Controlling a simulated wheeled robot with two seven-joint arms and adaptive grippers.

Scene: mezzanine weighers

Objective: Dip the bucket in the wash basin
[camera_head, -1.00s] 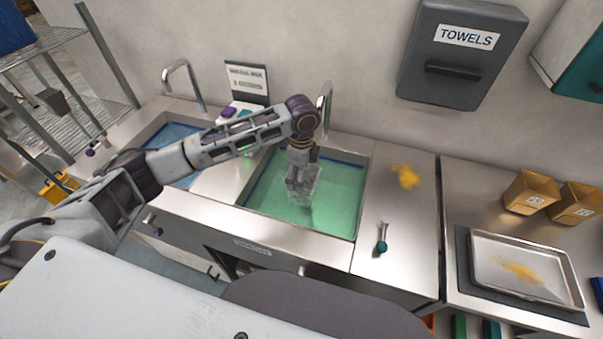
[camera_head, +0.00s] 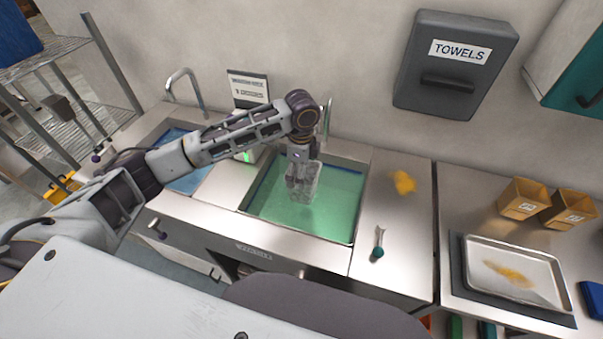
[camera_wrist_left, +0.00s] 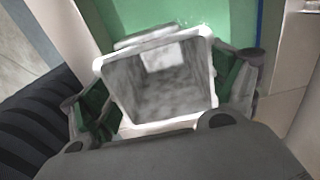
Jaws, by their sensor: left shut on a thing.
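The wash basin (camera_head: 325,219) is the right-hand sink, filled with green liquid. The bucket (camera_head: 311,186) is a clear, greyish square container at the liquid in the basin's middle. My left gripper (camera_head: 299,184) reaches down over the basin and is shut on the bucket. In the left wrist view the bucket (camera_wrist_left: 163,80) is seen from its open top, with a white rim and a grey inside, between the gripper's fingers (camera_wrist_left: 165,95). I cannot tell how deep the bucket sits in the liquid. My right gripper is not in view.
A second sink with blue liquid (camera_head: 190,178) lies to the left. A yellow smear (camera_head: 403,182) and a teal-tipped tool (camera_head: 378,245) lie on the steel counter to the right. Beyond are a metal tray (camera_head: 540,279) and two tan bins (camera_head: 522,199). A towel dispenser (camera_head: 455,62) hangs above.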

